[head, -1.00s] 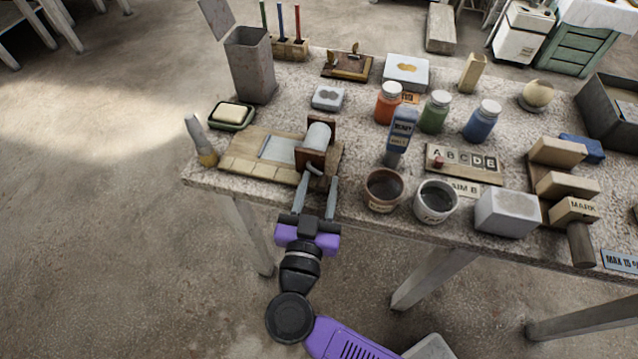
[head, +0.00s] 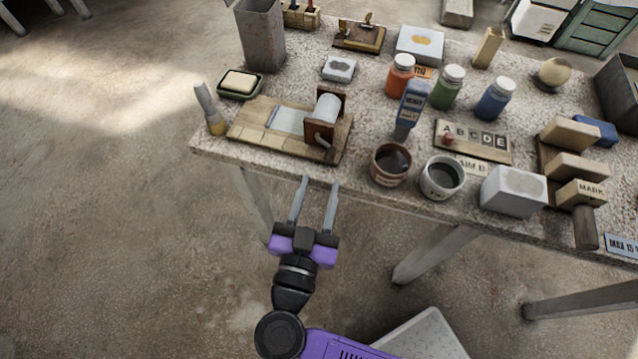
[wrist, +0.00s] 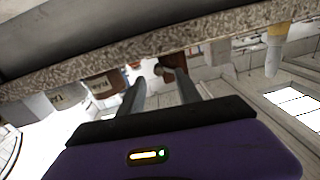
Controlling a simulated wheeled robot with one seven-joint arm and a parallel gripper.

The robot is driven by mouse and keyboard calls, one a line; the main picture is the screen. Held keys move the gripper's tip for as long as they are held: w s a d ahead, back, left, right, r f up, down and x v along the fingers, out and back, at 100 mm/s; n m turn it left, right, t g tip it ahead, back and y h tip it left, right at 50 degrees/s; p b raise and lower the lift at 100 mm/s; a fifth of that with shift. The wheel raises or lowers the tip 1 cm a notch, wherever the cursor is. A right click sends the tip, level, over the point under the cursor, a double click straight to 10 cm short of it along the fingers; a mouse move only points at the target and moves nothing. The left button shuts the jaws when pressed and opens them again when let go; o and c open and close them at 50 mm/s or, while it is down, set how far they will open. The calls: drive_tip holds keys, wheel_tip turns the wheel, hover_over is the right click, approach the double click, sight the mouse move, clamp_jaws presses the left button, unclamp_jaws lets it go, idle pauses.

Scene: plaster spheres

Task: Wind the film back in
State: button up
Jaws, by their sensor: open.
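In the head view the film winder is a wooden board (head: 262,127) near the table's front left. A pale roll of film (head: 327,107) sits between two brown wooden end plates on it. A strip of film (head: 287,120) lies flat to the left of the roll. A small crank (head: 322,143) shows on the front end plate (head: 319,133). My gripper (head: 318,183) is open and empty, in front of the table edge and apart from the winder. In the wrist view its two fingers (wrist: 152,83) point toward the table, with a brown part beyond them.
Two cups, one brown (head: 389,166) and one white (head: 441,178), stand right of the winder near the front edge. A blue-grey labelled tool (head: 410,104) stands behind them. A brush (head: 210,110) and a soap dish (head: 240,85) are at the left.

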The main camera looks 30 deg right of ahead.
sight(328, 161)
drive_tip(key=shift+n+g+h, duration=0.6)
drive_tip(key=shift+g+h, duration=0.1)
drive_tip(key=shift+g, duration=0.2)
drive_tip(key=p+x, duration=0.5)
drive_tip(key=p, duration=0.4)
drive_tip(key=shift+w+a+r+p, duration=0.15)
drive_tip(key=shift+w+r+p, duration=0.1)
drive_tip(key=shift+p, duration=0.15)
drive_tip(key=shift+f, duration=0.1)
clamp_jaws()
